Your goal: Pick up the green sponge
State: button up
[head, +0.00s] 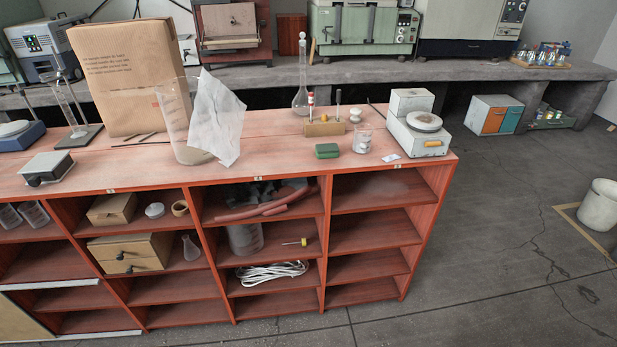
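The green sponge (327,151) is a small dark green block. It lies flat on the reddish wooden top (290,165) of a shelf unit, close to the front edge. A wooden rack (325,129) holding upright tools stands just behind it. A small glass beaker (362,140) with pale contents stands to its right, apart from it. Nothing covers the sponge. My gripper is not in the head view.
A large beaker (177,125) with a crumpled white sheet (216,118) stands left of the sponge. A white scale-like device (418,125) is at the right end. A tall flask (301,85) stands behind. The wood in front of the sponge is clear.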

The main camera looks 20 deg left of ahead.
aim_at(325, 150)
jog(key=u, duration=0.85)
jog(key=i, duration=1.35)
jog(key=z, duration=0.35)
